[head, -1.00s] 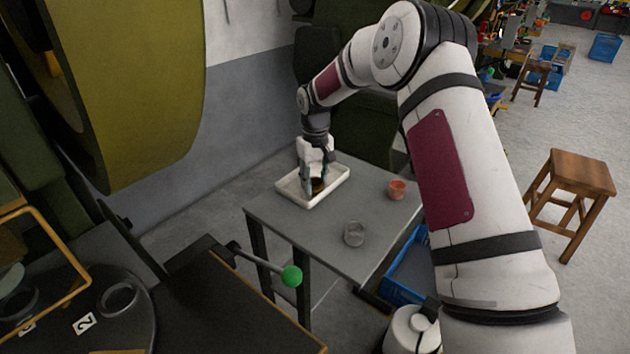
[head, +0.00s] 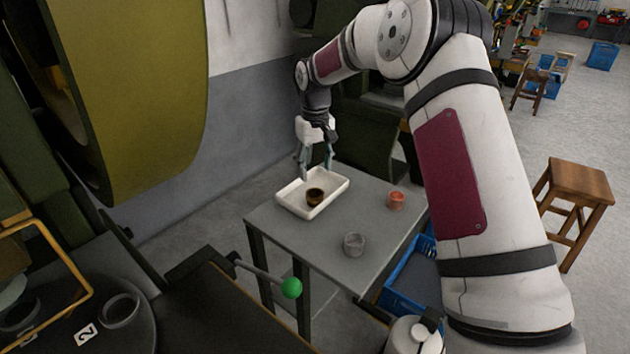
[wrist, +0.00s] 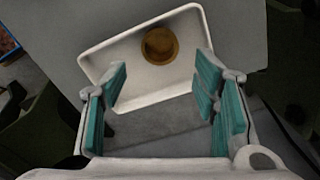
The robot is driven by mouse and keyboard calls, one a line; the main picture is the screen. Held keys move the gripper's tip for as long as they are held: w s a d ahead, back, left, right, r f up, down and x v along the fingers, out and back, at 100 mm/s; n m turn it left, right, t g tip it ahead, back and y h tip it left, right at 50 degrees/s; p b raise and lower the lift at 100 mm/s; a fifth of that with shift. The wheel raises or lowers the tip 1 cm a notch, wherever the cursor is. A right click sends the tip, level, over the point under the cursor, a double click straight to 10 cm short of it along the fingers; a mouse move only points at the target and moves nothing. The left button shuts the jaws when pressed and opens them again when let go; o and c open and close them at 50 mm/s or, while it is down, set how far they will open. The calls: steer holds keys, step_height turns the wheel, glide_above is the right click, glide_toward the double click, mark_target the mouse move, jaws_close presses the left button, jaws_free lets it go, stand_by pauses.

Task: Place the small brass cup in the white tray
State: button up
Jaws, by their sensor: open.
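The small brass cup (head: 315,196) stands upright inside the white tray (head: 333,193) on the grey table. In the wrist view the cup (wrist: 160,45) is near the tray's far wall, and the white tray (wrist: 128,98) lies beyond my fingers. My gripper (head: 316,172) is open and empty, above the back part of the tray and apart from the cup. Its teal finger pads (wrist: 165,95) are spread wide in the wrist view, with nothing between them.
An orange cup (head: 396,201) and a grey cup (head: 354,244) stand on the grey table (head: 300,247) right of and in front of the tray. A blue crate (head: 408,285) is below the table's right side. A green-knobbed lever (head: 291,288) sticks out near the front.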

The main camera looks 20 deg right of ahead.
steer(key=shift+r, duration=1.9)
steer(key=s+r+h, duration=0.1)
steer(key=s+r, duration=0.7)
steer(key=s, duration=0.3)
steer(key=s+r, duration=0.7)
steer(key=s, duration=0.4)
steer(key=s+f+m, duration=0.1)
steer(key=s+f, duration=0.1)
steer(key=s, duration=1.1)
steer(key=s+f+m+t+y, duration=0.1)
steer(key=s+f, duration=0.1)
steer(key=s, duration=1.2)
steer(key=shift+s+m, duration=0.25)
steer(key=shift+m, duration=0.05)
steer(key=shift+d, duration=0.1)
step_height(320, 180, up, 15)
steer(key=t+p, duration=0.3)
steer(key=p, duration=1)
steer(key=shift+p, duration=0.4)
steer(key=shift+d, duration=0.1)
